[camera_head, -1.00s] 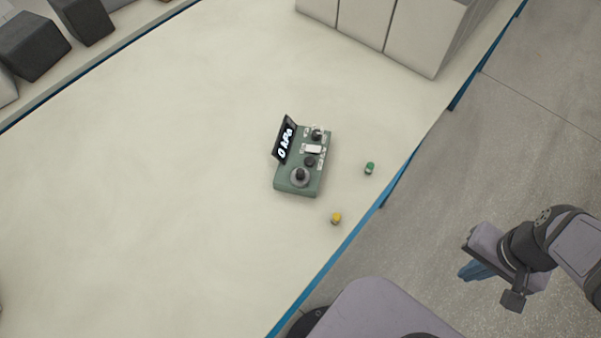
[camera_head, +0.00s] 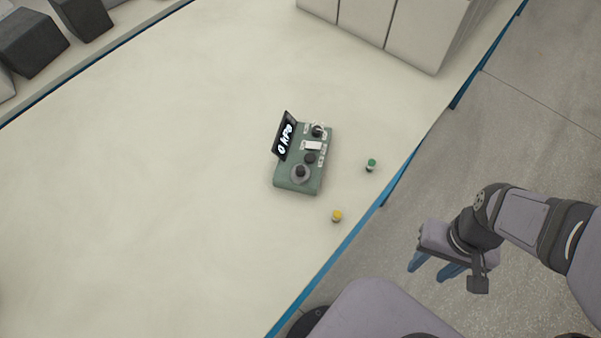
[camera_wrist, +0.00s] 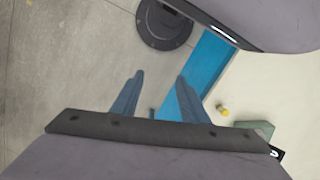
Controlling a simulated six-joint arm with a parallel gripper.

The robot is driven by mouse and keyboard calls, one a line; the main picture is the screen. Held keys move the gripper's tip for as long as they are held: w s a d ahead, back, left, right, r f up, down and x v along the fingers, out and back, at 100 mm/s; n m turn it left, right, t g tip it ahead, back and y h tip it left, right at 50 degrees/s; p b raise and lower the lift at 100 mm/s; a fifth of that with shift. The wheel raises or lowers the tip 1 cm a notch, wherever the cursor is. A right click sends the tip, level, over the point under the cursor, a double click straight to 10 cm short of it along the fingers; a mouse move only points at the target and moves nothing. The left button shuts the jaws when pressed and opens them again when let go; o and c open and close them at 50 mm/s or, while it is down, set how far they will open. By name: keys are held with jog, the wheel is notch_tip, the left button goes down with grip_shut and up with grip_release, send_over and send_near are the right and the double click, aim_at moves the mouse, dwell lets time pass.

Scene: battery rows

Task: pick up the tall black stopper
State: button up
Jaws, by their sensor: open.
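A green device (camera_head: 283,185) with a tilted black display reading "0 kPa" sits on the pale table. It carries several dark knob-like parts: one at its far end (camera_head: 318,130), a small one in the middle (camera_head: 310,158) and one on a grey round disc (camera_head: 301,172). I cannot tell for certain which is the tall black stopper. My gripper (camera_head: 432,268) is open and empty, beyond the table's blue edge, over the floor, to the lower right of the device. In the wrist view, its two blue fingers (camera_wrist: 160,76) are apart, and only part of the device (camera_wrist: 262,129) shows.
A small green-topped piece (camera_head: 370,165) and a yellow-topped piece (camera_head: 337,216) stand between device and table edge (camera_head: 330,264). The yellow one also shows in the wrist view (camera_wrist: 222,110). Pale boxes (camera_head: 385,30) stand at the back. The table left of the device is clear.

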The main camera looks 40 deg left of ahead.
jog(key=a+f+n+b, duration=0.1)
jog(key=a+f+n, duration=0.1)
jog(key=a, duration=0.7)
jog(key=a+f+n+b, duration=0.1)
jog(key=a+f+n, duration=0.2)
jog(key=a, duration=0.6)
jog(key=a+f+n+h+b, duration=0.1)
jog(key=a+f+n, duration=0.1)
jog(key=a+f, duration=0.3)
jog(key=shift+s+a+f+t+b, duration=0.1)
jog(key=shift+a+f+t+b, duration=0.1)
jog(key=shift+a, duration=0.9)
jog(key=shift+s+a+f+t+b, duration=0.1)
jog(key=shift+a+b, duration=0.1)
jog(key=shift+a, duration=0.9)
jog(key=w+a+r+m, duration=0.1)
jog(key=w+a+r, duration=0.1)
jog(key=a, duration=0.5)
notch_tip(320, 180, up, 7)
jog(key=m+y, duration=0.2)
jog(key=m, duration=0.7)
send_over(300, 168)
jog(key=shift+s+a+r+t, duration=0.15)
jog(key=shift+s+a+t, duration=0.05)
jog(key=shift+a+t, duration=0.25)
jog(key=shift+d+m+h, duration=0.15)
jog(key=shift+m+h, duration=0.15)
jog(key=shift+m, duration=0.8)
